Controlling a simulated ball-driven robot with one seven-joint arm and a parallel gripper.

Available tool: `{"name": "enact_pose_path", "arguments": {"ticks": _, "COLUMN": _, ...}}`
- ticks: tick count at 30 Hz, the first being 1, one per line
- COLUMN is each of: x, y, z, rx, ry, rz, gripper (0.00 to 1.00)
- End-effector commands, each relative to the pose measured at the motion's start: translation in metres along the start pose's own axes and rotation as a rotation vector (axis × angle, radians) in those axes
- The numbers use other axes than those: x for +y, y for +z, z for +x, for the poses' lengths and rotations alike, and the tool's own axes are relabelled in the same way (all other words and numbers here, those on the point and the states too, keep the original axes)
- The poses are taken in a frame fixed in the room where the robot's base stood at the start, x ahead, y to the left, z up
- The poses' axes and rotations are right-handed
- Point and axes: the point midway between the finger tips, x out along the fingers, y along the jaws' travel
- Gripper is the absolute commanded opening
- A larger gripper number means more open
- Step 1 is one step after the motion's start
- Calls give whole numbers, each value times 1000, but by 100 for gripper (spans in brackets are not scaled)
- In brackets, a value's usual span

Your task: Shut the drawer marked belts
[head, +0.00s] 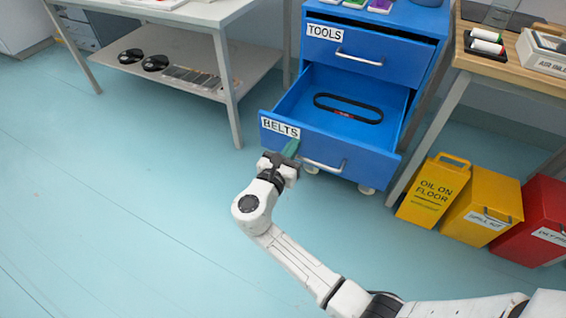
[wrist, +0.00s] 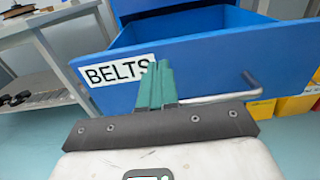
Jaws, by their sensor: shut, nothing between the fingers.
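The blue drawer marked BELTS (head: 330,150) stands pulled out from the blue cabinet in the head view, with a black belt (head: 348,108) lying inside. Its front panel (wrist: 215,75) fills the middle of the wrist view. The drawer's metal handle (head: 323,165) is on the front, right of the label. My gripper (head: 291,147) has green fingers and is shut and empty. Its fingertips (wrist: 161,66) are in front of the drawer's face, over the right end of the label and left of the handle. I cannot tell whether they touch the panel.
The TOOLS drawer (head: 370,50) above is slightly open. A grey table (head: 228,85) with a lower shelf stands left of the cabinet. A wooden bench (head: 520,70), a yellow floor sign (head: 433,190) and yellow (head: 482,205) and red (head: 533,222) bins stand right. The floor at left is clear.

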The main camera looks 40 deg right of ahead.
Motion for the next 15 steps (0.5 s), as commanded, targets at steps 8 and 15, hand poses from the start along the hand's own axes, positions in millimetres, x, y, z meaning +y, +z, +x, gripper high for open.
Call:
{"name": "enact_pose_path", "arguments": {"ticks": 8, "x": 0, "y": 0, "z": 32, "rx": 0, "ry": 0, "rz": 0, "gripper": 0}}
{"name": "enact_pose_path", "arguments": {"ticks": 15, "x": 0, "y": 0, "z": 37, "rx": 1, "ry": 0, "rz": -1, "gripper": 0}}
